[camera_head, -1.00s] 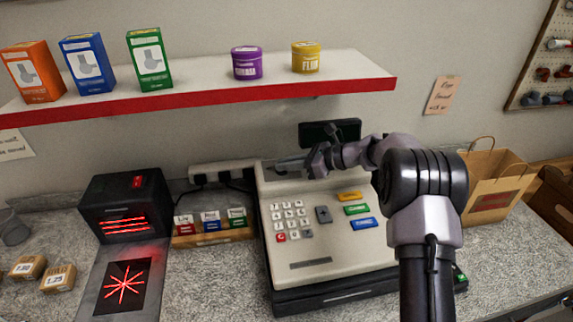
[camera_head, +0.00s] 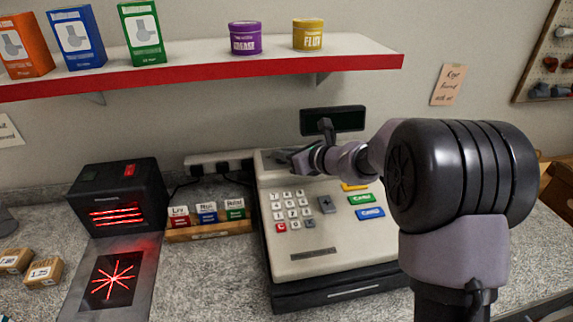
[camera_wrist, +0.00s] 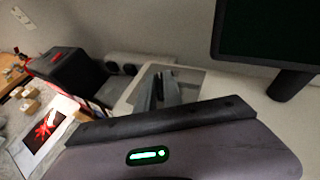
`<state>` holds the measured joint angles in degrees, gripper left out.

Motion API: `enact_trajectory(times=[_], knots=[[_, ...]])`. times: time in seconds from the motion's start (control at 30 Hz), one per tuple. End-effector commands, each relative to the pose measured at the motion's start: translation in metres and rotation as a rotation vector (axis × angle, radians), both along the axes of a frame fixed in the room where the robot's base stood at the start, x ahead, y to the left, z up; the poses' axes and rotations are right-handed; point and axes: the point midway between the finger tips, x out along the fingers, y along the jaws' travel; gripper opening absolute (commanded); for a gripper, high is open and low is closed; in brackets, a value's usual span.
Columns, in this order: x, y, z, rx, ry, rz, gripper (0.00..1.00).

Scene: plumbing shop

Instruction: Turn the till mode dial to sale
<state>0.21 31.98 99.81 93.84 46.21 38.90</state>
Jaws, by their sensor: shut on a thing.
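The beige till (camera_head: 275,240) stands on the counter, with a keypad and coloured keys on its sloped face. My gripper (camera_head: 280,157) is at the till's upper left, at the panel above the keypad. In the wrist view my gripper's fingers (camera_wrist: 165,90) are close together over a grey recessed panel (camera_wrist: 190,78) on the till. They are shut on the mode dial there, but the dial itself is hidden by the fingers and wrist. I cannot read its setting or any labels.
A dark customer display (camera_head: 334,120) stands on a post behind the till. A black scanner (camera_head: 118,195) and a small rack of cards (camera_head: 208,232) are to the left. A red-edged shelf (camera_head: 220,76) with boxes and tins hangs above.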

Motion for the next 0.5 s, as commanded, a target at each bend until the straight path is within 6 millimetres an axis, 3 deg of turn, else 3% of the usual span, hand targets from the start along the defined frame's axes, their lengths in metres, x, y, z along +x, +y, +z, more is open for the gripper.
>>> enact_trajectory(times=[0.03,0.5], knots=[[-0.0021,0.0022,-0.0102,-0.003,0.0,-0.033,0.0],[-0.0033,0.0053,-0.0085,-0.001,0.003,-0.324,0.0]])
